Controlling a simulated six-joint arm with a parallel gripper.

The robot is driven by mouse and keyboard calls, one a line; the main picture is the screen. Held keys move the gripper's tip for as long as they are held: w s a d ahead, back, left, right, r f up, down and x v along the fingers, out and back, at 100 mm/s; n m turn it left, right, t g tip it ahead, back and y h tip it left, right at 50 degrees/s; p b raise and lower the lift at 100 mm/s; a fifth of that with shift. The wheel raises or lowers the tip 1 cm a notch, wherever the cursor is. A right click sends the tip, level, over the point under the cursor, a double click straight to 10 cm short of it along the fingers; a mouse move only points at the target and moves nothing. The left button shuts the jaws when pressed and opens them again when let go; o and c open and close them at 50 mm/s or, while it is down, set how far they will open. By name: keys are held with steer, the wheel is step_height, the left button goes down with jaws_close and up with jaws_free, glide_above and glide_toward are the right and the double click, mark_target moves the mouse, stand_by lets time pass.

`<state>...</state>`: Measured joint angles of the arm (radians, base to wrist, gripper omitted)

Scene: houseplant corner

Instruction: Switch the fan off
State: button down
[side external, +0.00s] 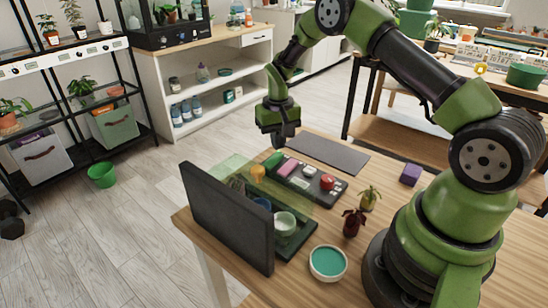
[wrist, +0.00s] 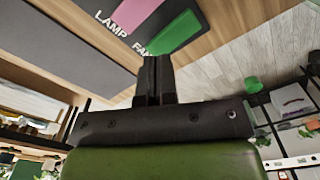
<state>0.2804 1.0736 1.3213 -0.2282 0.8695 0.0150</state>
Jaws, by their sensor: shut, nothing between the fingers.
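A dark control panel (side external: 309,187) lies on the wooden table, with a green switch (side external: 273,160), a pink switch (side external: 288,168) and a red knob (side external: 327,182). In the wrist view the green switch (wrist: 176,33) is beside the label FAN, and the pink switch (wrist: 127,14) is beside LAMP. I cannot tell which way the green switch is tipped. My gripper (side external: 284,143) is above the panel's far left end, near the green switch. Its fingers (wrist: 155,62) are shut and empty, and I see no clear contact with the switch. The fan itself is not clearly visible.
An upright dark board (side external: 226,218) and a translucent green case (side external: 237,168) stand left of the panel. A grey mat (side external: 327,153) lies behind it. A purple block (side external: 411,174), a dark red plant (side external: 353,222) and a teal-filled dish (side external: 328,262) are to the right and front.

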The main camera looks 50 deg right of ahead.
mark_target(278, 155)
steer(key=shift+f, duration=1.3)
stand_by(0.7)
steer(key=shift+r, duration=3.55)
